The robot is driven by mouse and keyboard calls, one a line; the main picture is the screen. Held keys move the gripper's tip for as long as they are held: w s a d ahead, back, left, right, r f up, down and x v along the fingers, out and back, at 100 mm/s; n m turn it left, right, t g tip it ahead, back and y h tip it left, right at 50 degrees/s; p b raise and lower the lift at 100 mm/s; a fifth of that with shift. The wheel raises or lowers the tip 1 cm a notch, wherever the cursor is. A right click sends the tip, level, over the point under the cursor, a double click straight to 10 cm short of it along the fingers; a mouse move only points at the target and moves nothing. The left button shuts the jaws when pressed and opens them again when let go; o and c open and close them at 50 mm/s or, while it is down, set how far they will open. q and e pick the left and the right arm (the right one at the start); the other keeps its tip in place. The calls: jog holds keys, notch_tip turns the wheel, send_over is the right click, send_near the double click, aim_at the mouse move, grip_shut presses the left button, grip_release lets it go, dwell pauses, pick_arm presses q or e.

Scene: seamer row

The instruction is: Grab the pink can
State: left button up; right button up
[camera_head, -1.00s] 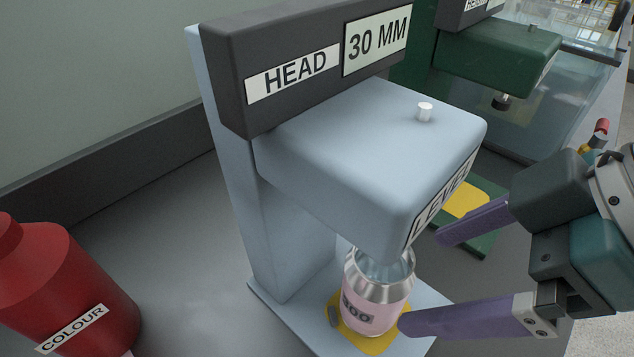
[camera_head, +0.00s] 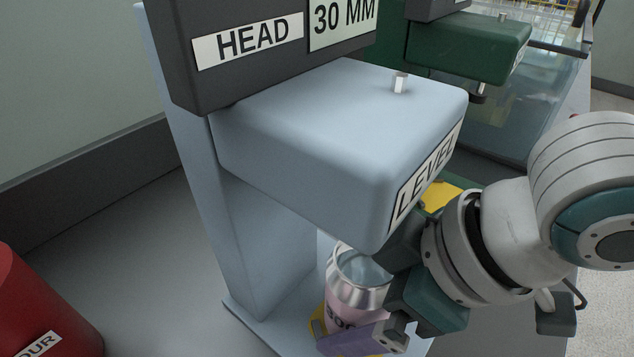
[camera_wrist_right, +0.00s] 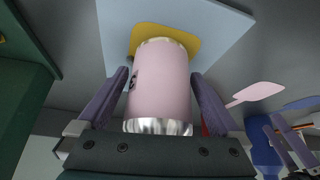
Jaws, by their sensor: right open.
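The pink can (camera_head: 345,313) has a silver top and stands upright on the yellow pad (camera_head: 318,324) of the light blue machine's base, under its head. In the right wrist view, the can (camera_wrist_right: 160,85) lies between the two purple fingers of my right gripper (camera_wrist_right: 160,95), with a small gap showing beside the left finger. The gripper is open around it.
The light blue machine head (camera_head: 330,130), marked LEVEL, overhangs the can closely. A red COLOUR bottle (camera_head: 35,310) stands at the left. A green machine (camera_head: 470,45) stands behind at the right. Grey counter (camera_head: 150,240) is clear between the bottle and the light blue machine.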

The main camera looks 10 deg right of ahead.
jog(key=shift+r, duration=0.1)
grip_shut()
dwell(0.7)
